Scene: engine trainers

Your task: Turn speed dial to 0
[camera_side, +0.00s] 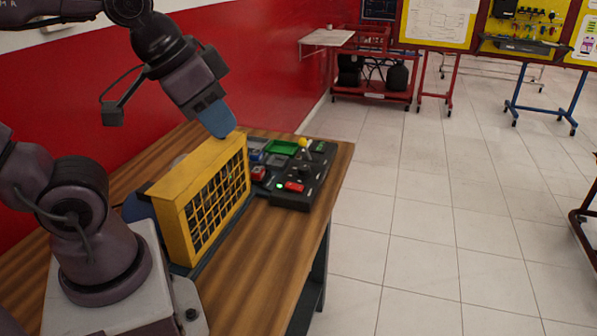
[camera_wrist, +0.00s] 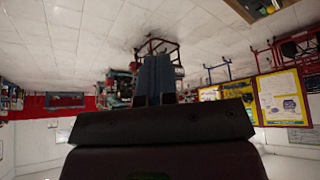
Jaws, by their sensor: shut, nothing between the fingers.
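My gripper (camera_side: 222,130) is shut and empty, its blue fingers angled down just above or behind the top of the yellow cage. In the wrist view my gripper (camera_wrist: 157,60) shows its blue fingers pressed together, with no panel in front of them. A black control panel (camera_side: 290,197) lies on the table to the right of the cage. It bears a red switch (camera_side: 294,187), a small green light (camera_side: 279,186) and a yellow-knobbed lever (camera_side: 303,143). The speed dial is too small to pick out, so its setting cannot be read.
The yellow cage (camera_side: 178,195) stands tall between my arm and the panel. A green tray (camera_side: 281,147) sits at the panel's back. The wooden table (camera_side: 262,262) is clear in front, and a red wall (camera_side: 255,50) runs behind. A red cart (camera_side: 372,75) stands far off.

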